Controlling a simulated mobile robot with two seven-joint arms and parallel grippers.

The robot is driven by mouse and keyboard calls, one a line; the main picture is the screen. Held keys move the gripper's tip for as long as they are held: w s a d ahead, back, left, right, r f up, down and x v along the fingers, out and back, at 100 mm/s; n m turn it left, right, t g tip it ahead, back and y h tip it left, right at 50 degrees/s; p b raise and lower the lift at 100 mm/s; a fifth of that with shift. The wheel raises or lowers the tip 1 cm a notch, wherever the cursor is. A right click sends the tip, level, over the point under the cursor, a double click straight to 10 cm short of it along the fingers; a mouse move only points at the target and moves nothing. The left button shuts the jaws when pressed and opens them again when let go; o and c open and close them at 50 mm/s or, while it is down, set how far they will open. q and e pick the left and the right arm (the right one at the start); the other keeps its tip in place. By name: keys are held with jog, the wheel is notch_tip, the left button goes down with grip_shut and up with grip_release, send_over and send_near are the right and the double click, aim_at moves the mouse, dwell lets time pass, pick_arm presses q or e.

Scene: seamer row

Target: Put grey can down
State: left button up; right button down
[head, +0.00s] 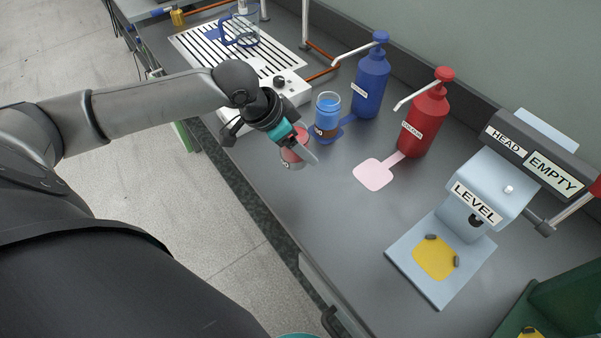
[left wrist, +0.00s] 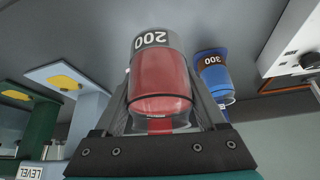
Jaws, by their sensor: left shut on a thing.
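My left gripper (head: 305,150) is shut on the grey can (head: 291,160), a clear vessel with red contents and a grey band marked 200. The can also shows between the fingers in the left wrist view (left wrist: 160,75). In the head view it is near the counter's front edge, left of the pink pad (head: 373,174). The fingers partly hide it, and I cannot tell whether its base touches the counter. My right gripper is not in view.
Blue (head: 371,80) and red (head: 424,120) pump bottles stand behind. The LEVEL machine (head: 480,195) with a yellow pad (head: 434,257) is at right. The pink pad and the counter before it are clear.

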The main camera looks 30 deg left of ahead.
pick_arm(q)
notch_tip(320, 180, down, 9)
jog(key=shift+r+b, duration=0.1)
jog(key=shift+b, duration=0.9)
jog(key=o, duration=1.6)
jog(key=shift+c, duration=0.2)
jog(key=p+v, duration=0.3)
jog(key=v, duration=0.9)
